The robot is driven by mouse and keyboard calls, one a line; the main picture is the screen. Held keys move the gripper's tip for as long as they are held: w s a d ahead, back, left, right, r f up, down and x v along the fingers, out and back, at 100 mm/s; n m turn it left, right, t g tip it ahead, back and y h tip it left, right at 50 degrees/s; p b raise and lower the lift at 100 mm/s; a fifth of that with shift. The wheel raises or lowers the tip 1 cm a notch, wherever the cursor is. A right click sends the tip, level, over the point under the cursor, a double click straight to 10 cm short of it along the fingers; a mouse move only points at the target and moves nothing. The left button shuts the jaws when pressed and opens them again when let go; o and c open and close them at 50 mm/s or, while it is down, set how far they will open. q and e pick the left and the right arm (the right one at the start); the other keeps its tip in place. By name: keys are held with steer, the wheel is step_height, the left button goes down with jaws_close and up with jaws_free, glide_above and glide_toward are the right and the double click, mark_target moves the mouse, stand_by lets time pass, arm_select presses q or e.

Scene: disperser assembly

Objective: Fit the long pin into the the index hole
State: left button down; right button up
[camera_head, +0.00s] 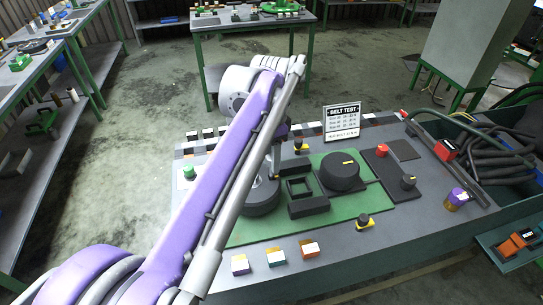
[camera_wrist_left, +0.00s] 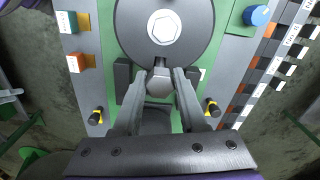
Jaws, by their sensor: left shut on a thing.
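My left gripper (camera_wrist_left: 160,88) is shut on a grey piece with a hexagonal head (camera_wrist_left: 160,82), which I take to be the long pin. The piece sits between the fingertips; its lower part is hidden. Just beyond it in the wrist view is a large dark disc (camera_wrist_left: 187,38) with a pale hexagonal centre. In the head view my left gripper (camera_head: 275,172) points down over the near dark disc (camera_head: 262,203), partly behind my own arm. I cannot pick out the index hole in either view. My right gripper is not in view.
A green board (camera_head: 245,233) on the grey bench carries a square black frame (camera_head: 298,188), a black block (camera_head: 308,206) and a round black dial (camera_head: 340,172). A yellow-black knob (camera_head: 364,222) stands in front. A sign (camera_head: 342,122) stands behind. Hoses (camera_head: 495,150) fill a right-hand bin.

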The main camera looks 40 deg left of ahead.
arm_select(q)
steer(key=shift+f+b, duration=1.05)
steer(key=shift+f, duration=1.05)
steer(key=shift+c, duration=1.9)
jaws_free()
step_height(320, 180, up, 11)
steer(key=shift+f+p, duration=0.1)
steer(key=shift+p, duration=0.5)
steer(key=shift+f, duration=0.1)
